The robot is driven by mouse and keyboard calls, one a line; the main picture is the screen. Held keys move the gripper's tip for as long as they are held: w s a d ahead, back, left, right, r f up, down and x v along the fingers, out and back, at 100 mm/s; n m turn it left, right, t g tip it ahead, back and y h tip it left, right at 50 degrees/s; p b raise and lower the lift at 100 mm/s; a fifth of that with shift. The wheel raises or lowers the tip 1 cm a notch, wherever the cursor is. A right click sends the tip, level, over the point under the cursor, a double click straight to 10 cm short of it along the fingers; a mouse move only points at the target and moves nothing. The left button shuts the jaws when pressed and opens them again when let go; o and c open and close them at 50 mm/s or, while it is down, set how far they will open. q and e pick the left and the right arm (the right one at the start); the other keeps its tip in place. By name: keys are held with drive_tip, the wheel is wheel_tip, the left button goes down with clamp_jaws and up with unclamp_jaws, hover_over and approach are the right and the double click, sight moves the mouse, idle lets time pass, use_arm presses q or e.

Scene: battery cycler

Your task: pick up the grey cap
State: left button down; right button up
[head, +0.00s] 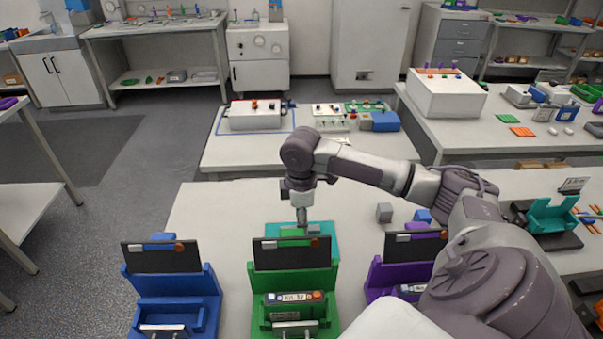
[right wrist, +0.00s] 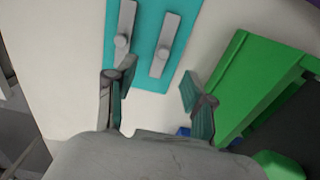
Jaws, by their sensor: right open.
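A teal plate (head: 331,243) lies on the near table behind the green holder. In the right wrist view the teal plate (right wrist: 142,47) carries two grey bars, a left one (right wrist: 125,22) and a right one (right wrist: 168,35), each with a round knob. I cannot tell for sure which grey piece is the cap. My right gripper (head: 302,219) points down over the plate; in its wrist view the right gripper (right wrist: 156,92) has its fingers apart with nothing between them, and the bars lie beyond the fingertips. My left gripper is out of view.
The green holder (head: 308,279) stands in front, with a blue holder (head: 172,287) at its left and a purple holder (head: 380,275) at its right. A small grey cube (head: 384,212) sits right of the plate. The table left of the plate is clear.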

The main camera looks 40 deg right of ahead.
wheel_tip(320, 180, down, 4)
drive_tip(key=shift+f, duration=0.1)
drive_tip(key=f, duration=0.1)
drive_tip(key=f+p, duration=0.2)
drive_tip(key=f, duration=0.1)
drive_tip(key=shift+s+a, duration=0.2)
drive_tip(key=shift+s, duration=0.1)
drive_tip(key=shift+w+f, duration=0.1)
drive_tip(key=shift+f, duration=0.5)
drive_tip(key=c, duration=0.9)
